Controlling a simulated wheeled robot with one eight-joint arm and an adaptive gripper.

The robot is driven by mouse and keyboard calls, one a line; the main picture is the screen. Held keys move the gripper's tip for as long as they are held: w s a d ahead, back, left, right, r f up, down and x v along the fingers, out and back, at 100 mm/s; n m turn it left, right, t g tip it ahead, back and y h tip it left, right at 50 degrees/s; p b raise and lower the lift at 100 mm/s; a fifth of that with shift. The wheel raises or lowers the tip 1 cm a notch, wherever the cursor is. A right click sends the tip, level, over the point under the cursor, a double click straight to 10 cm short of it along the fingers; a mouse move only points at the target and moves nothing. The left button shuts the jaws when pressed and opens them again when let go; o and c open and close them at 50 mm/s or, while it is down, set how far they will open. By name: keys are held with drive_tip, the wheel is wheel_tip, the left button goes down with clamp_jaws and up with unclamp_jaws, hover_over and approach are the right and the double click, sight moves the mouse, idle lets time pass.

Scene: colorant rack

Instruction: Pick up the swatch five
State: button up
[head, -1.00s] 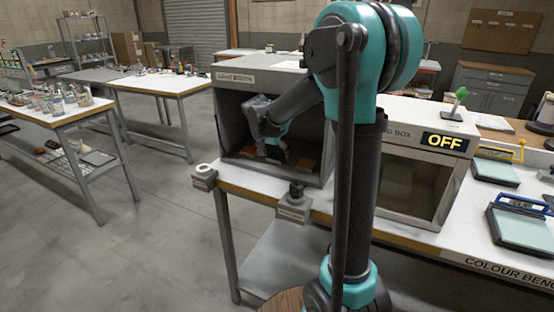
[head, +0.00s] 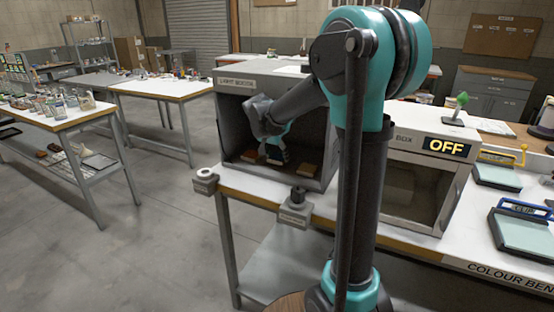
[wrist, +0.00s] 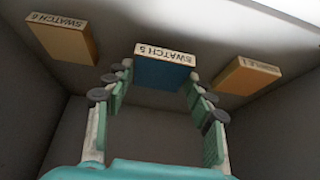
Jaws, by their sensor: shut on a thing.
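Swatch five (wrist: 162,73) is a blue block with a white edge labelled "SWATCH 5", in the upper middle of the wrist view. My gripper (wrist: 160,75) has its green-padded fingers on both sides of it and is shut on it. In the head view my gripper (head: 275,154) is inside the grey light booth (head: 228,172), low near its floor; I cannot make out the swatch there. Any gap between swatch and floor is unclear.
The booth walls enclose my gripper. A second box with an "OFF" sign (head: 446,147) stands right of the booth.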

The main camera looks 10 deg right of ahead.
drive_tip(key=shift+v, duration=1.1)
drive_tip(key=s+a, duration=0.3)
drive_tip(key=s, duration=0.1)
drive_tip(key=s+a, duration=0.3)
drive_tip(key=s, duration=0.1)
drive_tip(key=s+a, duration=0.3)
drive_tip(key=s, duration=0.1)
drive_tip(key=shift+s+f, duration=0.1)
drive_tip(key=shift+s, duration=0.15)
drive_tip(key=shift+s+a, duration=0.45)
drive_tip(key=shift+s, duration=0.15)
drive_tip(key=shift+s, duration=0.1)
